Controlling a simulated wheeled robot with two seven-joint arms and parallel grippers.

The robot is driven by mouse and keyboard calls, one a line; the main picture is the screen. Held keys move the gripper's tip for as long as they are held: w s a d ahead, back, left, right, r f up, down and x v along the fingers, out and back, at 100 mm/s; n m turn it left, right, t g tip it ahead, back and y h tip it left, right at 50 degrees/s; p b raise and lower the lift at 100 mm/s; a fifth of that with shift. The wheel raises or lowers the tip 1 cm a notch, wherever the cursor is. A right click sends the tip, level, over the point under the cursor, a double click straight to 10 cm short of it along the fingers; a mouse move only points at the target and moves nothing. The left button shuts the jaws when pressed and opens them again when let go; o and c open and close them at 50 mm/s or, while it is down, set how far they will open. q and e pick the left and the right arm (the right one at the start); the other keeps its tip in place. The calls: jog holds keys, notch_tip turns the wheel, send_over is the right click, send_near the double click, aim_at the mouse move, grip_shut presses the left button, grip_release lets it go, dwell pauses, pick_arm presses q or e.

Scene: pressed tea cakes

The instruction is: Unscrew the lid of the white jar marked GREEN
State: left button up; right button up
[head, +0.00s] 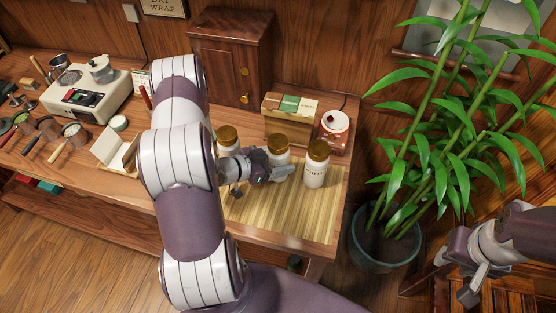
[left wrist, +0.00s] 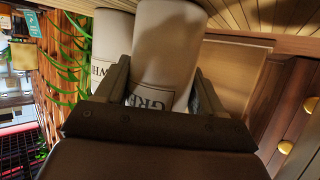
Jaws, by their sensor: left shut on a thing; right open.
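My left gripper (head: 280,173) is shut on this jar's body. In the left wrist view the GREEN jar (left wrist: 168,50) sits between the two fingers, its label partly readable as "GR"; its lid is out of that view. The right jar (head: 315,172) stands close beside it. The left jar (head: 227,138) is partly hidden by my left arm. My right gripper (head: 480,280) is open and empty, off the table at lower right.
A tea box (head: 290,118) and a red-and-white canister (head: 334,130) stand behind the jars. A dark wooden cabinet (head: 231,55) is at the back. A tall potted bamboo (head: 388,232) stands between the table and my right gripper. The mat's front is clear.

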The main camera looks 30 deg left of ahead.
aim_at(279, 141)
pick_arm(q)
notch_tip(279, 141, up, 10)
jog(key=shift+f, duration=0.15)
jog(key=o, duration=0.5)
jog(key=c, duration=0.6)
jog(key=shift+d, duration=0.1)
jog(key=shift+c, duration=0.2)
